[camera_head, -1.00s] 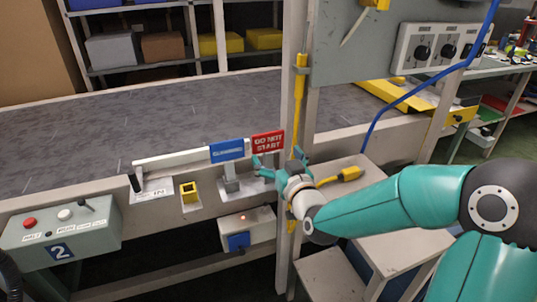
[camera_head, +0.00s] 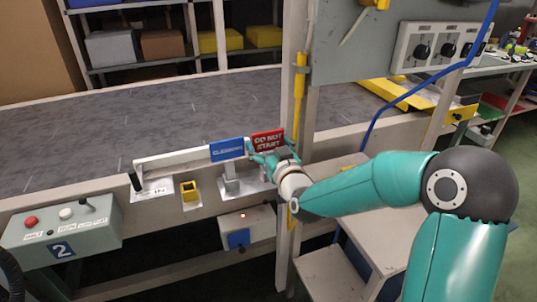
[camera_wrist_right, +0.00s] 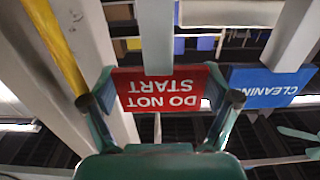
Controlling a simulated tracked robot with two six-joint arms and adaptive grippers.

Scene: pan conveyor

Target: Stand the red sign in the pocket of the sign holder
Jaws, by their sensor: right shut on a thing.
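The red DO NOT START sign (camera_head: 268,140) is upright beside a blue CLEANING sign (camera_head: 227,150) above the conveyor's front rail. My right gripper (camera_head: 273,158) is shut on the red sign near its lower edge. In the right wrist view the red sign (camera_wrist_right: 158,91) appears upside down, with the fingers (camera_wrist_right: 160,99) at its two side edges. A small yellow open-topped square pocket (camera_head: 189,188), apparently the sign holder, is on the front rail to the left. A grey stand (camera_head: 231,184) is below the blue sign. The red sign's lower part is hidden by my gripper.
A long white bar (camera_head: 180,160) runs left from the blue sign above the yellow pocket. A control box (camera_head: 62,225) is at lower left. The belt (camera_head: 110,125) behind is bare.

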